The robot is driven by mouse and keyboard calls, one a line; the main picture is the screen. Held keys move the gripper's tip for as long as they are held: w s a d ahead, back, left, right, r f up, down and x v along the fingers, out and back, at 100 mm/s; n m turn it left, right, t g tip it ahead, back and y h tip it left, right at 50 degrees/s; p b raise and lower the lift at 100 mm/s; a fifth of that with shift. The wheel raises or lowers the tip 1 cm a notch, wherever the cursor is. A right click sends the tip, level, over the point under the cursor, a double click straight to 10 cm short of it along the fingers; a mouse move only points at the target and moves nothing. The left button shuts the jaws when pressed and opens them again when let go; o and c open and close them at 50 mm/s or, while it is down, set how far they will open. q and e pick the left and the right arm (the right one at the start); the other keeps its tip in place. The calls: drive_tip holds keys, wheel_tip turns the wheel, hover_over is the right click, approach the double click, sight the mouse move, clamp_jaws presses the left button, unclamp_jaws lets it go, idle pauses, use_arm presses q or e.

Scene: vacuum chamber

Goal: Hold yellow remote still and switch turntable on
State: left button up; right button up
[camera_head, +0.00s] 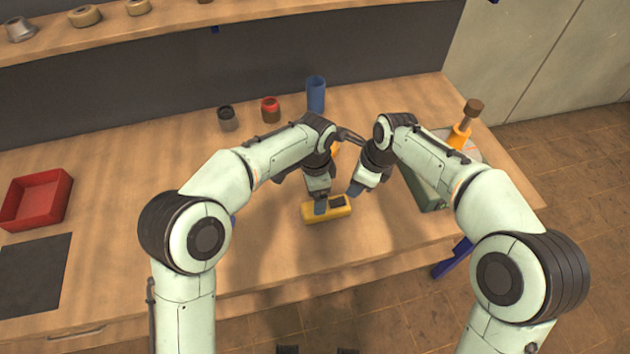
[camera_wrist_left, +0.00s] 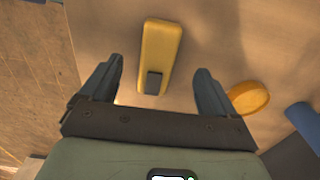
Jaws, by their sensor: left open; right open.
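The yellow remote (camera_head: 312,215) lies on the wooden table, with a dark patch near its right end. My left gripper (camera_head: 320,205) is over it and hides part of it. In the left wrist view the remote (camera_wrist_left: 162,45) appears between and beyond the two open, separated fingers (camera_wrist_left: 159,66), with nothing gripped. My right gripper (camera_head: 355,188) is open and empty, just right of the remote's dark end. What looks like the turntable, a pale disc (camera_head: 474,153) beside a green box (camera_head: 432,202), is at the right, partly hidden by my right arm.
An orange piece with a brown top (camera_head: 473,108) stands at the disc. A blue cylinder (camera_head: 316,95), a red-topped jar (camera_head: 270,109) and a dark jar (camera_head: 228,118) stand behind. A red tray (camera_head: 38,199) is far left.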

sight(337, 202)
use_arm(q)
wheel_tip(337, 202, down, 9)
drive_tip(key=shift+r, duration=0.2)
